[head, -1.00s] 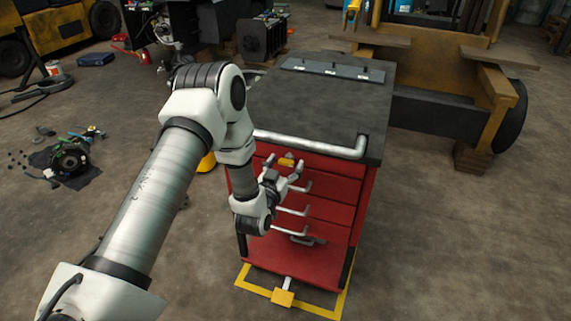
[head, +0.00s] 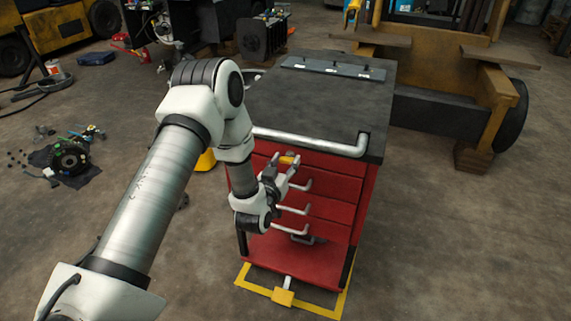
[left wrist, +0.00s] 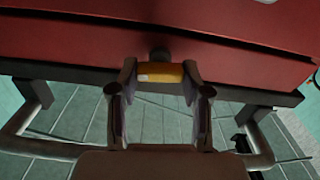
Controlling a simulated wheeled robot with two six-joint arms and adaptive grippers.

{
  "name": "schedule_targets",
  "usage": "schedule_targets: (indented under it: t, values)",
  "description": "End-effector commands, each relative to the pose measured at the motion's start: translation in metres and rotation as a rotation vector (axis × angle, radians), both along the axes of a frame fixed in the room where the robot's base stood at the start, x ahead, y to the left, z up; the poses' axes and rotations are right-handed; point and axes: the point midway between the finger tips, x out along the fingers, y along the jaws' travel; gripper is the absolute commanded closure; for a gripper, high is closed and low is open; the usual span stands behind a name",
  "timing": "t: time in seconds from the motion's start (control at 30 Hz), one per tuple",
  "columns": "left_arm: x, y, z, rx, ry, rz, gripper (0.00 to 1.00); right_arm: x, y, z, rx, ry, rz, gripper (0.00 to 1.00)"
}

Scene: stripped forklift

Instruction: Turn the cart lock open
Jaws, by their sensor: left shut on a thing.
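The red tool cart (head: 335,190) stands in the middle of the head view with a dark top. Its lock is a small yellow turning piece (head: 288,160) on the red front, just under the top's bar handle. My left gripper (head: 286,160) is shut on this piece, one finger at each end. In the left wrist view the yellow piece (left wrist: 160,73) lies crosswise between the fingertips, in front of a dark round stub on the red face. My right gripper is in neither view.
Several pale drawer handles (head: 292,210) stick out below the lock. A yellow frame (head: 330,308) with a yellow block (head: 283,297) lies on the floor at the cart's foot. A forklift body (head: 440,115) stands close behind at right. The floor right of the cart is clear.

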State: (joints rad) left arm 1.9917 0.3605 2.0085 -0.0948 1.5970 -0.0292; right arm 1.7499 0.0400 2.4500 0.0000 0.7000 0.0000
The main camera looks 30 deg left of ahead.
Motion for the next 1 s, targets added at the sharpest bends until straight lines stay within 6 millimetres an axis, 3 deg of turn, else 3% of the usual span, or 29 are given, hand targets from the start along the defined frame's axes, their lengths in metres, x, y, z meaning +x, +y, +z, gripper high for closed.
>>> schedule_targets:
  t: [1.0]
  values:
    - [0.000,0.003,-0.005,-0.897,-0.221,0.001,0.87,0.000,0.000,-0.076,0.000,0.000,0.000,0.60]
